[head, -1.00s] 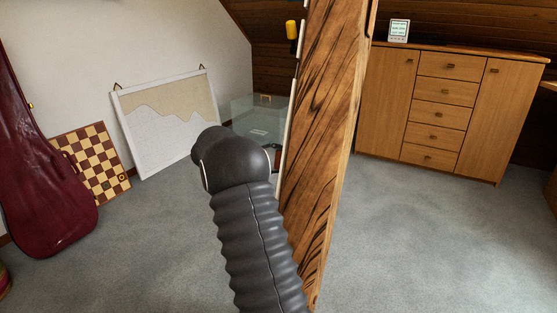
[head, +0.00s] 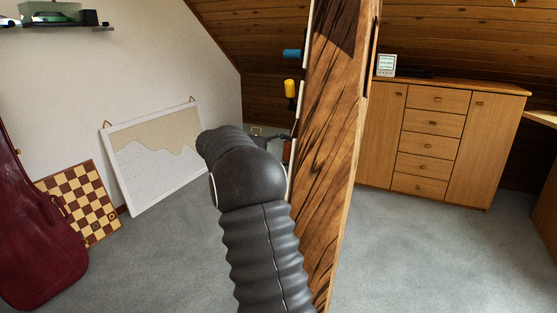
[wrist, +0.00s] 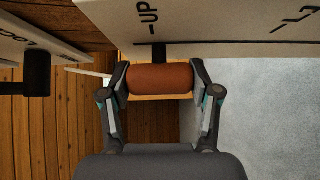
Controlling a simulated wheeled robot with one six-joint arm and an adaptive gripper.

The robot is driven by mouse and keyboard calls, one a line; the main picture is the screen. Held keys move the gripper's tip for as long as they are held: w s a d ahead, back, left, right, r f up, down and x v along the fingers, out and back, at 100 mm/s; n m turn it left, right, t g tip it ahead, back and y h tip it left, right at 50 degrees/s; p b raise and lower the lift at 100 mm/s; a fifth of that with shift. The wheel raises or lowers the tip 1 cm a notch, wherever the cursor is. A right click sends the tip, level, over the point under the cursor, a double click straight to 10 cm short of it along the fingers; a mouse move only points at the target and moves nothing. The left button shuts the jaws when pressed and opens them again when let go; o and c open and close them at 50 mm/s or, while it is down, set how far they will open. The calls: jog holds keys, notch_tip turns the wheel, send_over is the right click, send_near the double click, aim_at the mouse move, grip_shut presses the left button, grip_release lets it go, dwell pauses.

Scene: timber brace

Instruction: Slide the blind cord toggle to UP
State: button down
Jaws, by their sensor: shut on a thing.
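In the wrist view my gripper (wrist: 160,82) is shut on a reddish-brown cylindrical toggle (wrist: 160,77), with one finger at each end. The toggle's dark stem (wrist: 158,53) meets a pale plate (wrist: 220,32) close to a mark lettered UP (wrist: 147,12). Another mark (wrist: 295,18) on the plate's right is cut off by the frame. In the head view my gripper (head: 286,138) shows small and dark at the left edge of the timber brace (head: 325,170). My arm hides part of it, and the toggle there is mostly covered.
A yellow knob (head: 290,88) and a blue knob (head: 292,54) stick out left from the brace above my gripper. In the wrist view a black knob (wrist: 37,72) stands on another pale plate at left. A wooden cabinet (head: 430,140) stands behind right. Carpet (head: 400,260) is clear.

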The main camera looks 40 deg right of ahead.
jog(key=shift+d+r, duration=0.25)
jog(key=shift+r, duration=0.35)
jog(key=shift+c, duration=1.2)
grip_release()
jog(key=shift+d, duration=0.1)
jog(key=shift+a+f, duration=0.1)
jog(key=shift+a, duration=0.15)
jog(key=shift+w+a, duration=0.3)
jog(key=shift+a, duration=0.25)
jog(key=v, duration=1)
jog(key=shift+a, duration=0.35)
jog(key=shift+w, duration=0.1)
